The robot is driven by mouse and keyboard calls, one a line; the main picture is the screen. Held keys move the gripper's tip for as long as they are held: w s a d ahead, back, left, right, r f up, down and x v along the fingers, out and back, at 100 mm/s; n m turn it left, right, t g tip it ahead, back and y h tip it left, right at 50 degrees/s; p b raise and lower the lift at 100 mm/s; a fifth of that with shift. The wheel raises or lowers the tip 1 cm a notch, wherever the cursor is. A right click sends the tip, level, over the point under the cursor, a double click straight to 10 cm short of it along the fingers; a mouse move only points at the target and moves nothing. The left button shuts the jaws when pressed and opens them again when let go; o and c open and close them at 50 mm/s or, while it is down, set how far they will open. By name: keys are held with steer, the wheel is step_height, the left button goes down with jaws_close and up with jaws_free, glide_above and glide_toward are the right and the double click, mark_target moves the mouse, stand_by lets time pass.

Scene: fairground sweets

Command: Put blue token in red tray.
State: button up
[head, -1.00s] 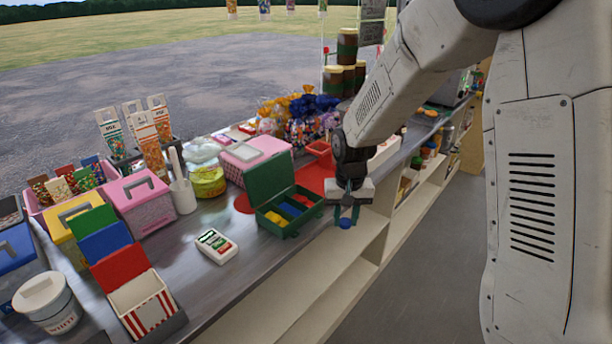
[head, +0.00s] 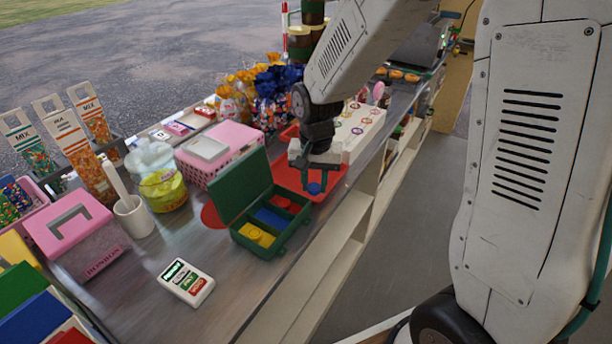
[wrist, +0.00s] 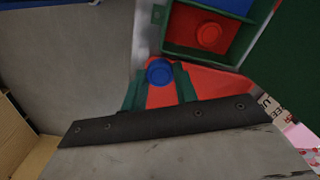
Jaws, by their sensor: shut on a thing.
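The blue token (head: 314,188) is held between the fingertips of my gripper (head: 315,180). It also shows as a blue disc in the wrist view (wrist: 160,72), between the two green fingers. The red tray (head: 285,178) lies flat on the counter behind the green box. My gripper hangs in front of and above the tray in the head view, near its right side. Red surface (wrist: 214,84) shows around the fingers in the wrist view. The gap between token and tray is hard to judge. My gripper and the box hide parts of the tray.
The open green box (head: 262,252), with yellow, blue and red compartments, stands next to the tray, its lid raised. A white card reader (head: 187,282) lies in front. A white board with coloured rings (head: 362,125) is behind. Open floor lies right of the counter.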

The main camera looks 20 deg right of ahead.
steer(key=w, duration=0.6)
steer(key=shift+w+d+f, duration=0.3)
steer(key=shift+d+f, duration=0.1)
steer(key=shift+f, duration=1.65)
steer(key=shift+f, duration=0.2)
steer(key=o, duration=0.9)
steer(key=shift+o, duration=0.2)
